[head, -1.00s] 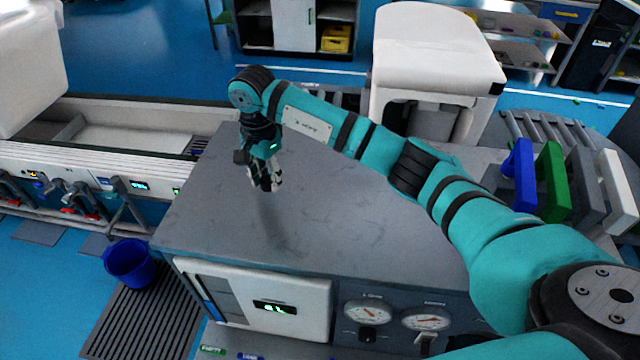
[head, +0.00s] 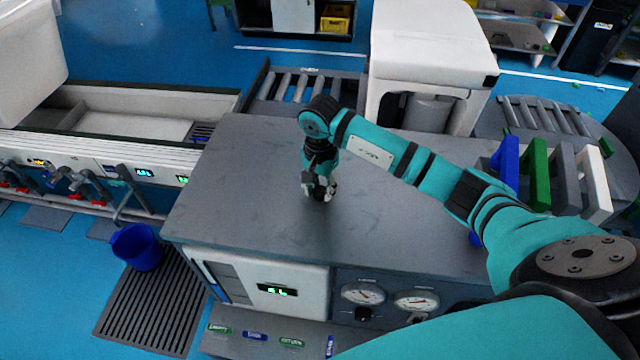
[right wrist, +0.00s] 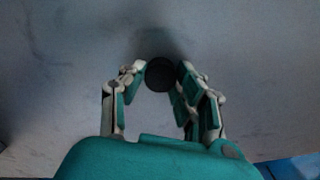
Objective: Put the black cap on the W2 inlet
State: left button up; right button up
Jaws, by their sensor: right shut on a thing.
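My right gripper (head: 321,192) hangs pointing down over the grey top of the test bench (head: 240,190). In the head view the cap is too small and dark to make out clearly. I cannot pick out which fitting is the W2 inlet. My left gripper is not in view.
The bench front has a white display panel (head: 262,287) and two gauges. Coloured handles (head: 508,160) stand at the right. A trough with taps (head: 75,180) and a blue bucket (head: 137,247) are at the left.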

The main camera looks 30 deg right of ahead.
jog(key=shift+f, duration=0.2)
jog(key=o, duration=0.7)
jog(key=shift+o, duration=0.2)
jog(key=shift+r, duration=0.1)
jog(key=shift+r, duration=0.1)
